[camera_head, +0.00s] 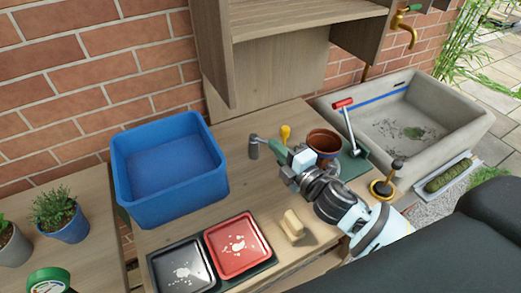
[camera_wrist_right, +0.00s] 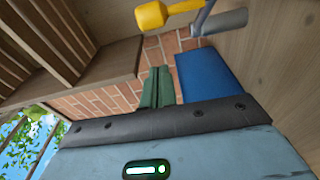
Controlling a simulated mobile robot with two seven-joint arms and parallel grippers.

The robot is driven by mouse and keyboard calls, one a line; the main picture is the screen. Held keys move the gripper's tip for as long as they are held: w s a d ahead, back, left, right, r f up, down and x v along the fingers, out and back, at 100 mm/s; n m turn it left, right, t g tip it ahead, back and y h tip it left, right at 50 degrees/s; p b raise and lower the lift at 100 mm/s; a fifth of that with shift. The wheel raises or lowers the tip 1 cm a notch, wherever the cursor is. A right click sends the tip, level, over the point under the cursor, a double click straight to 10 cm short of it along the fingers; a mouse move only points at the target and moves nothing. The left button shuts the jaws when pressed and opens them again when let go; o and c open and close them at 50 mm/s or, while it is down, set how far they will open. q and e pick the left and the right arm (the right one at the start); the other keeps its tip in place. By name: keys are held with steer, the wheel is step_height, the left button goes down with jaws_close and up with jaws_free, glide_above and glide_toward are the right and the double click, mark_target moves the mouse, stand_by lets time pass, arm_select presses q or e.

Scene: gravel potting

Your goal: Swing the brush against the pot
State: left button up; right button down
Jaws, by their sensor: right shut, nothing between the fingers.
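A terracotta pot (camera_head: 324,141) with dark contents stands near the back right of the wooden bench, by a green mat (camera_head: 352,167). My right gripper (camera_head: 272,147) is left of the pot, pointing left; its green fingers (camera_wrist_right: 157,88) are together and empty in the wrist view. A small pale yellow block (camera_head: 292,225), possibly the brush, lies at the bench front, apart from the gripper. A yellow-headed tool (camera_head: 285,132) and a grey metal piece (camera_head: 253,148) are close to the fingertips; they also show at the top of the wrist view. My left gripper is out of view.
A blue bin (camera_head: 120,165) stands on the left. A red tray (camera_head: 262,256) and a black tray (camera_head: 160,285) lie at the front. A red-handled tool (camera_head: 344,104) leans near the pot. A stone sink (camera_head: 470,110) is at right, and a wooden shelf (camera_head: 290,14) overhangs the back.

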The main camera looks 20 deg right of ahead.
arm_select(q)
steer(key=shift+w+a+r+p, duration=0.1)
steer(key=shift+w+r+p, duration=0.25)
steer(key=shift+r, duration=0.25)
arm_select(e)
steer(key=shift+w+d, duration=0.2)
steer(key=shift+d, duration=0.45)
steer(key=shift+w+d, duration=0.25)
steer(key=shift+d, duration=0.35)
steer(key=shift+w+d, duration=0.2)
steer(key=shift+d, duration=0.45)
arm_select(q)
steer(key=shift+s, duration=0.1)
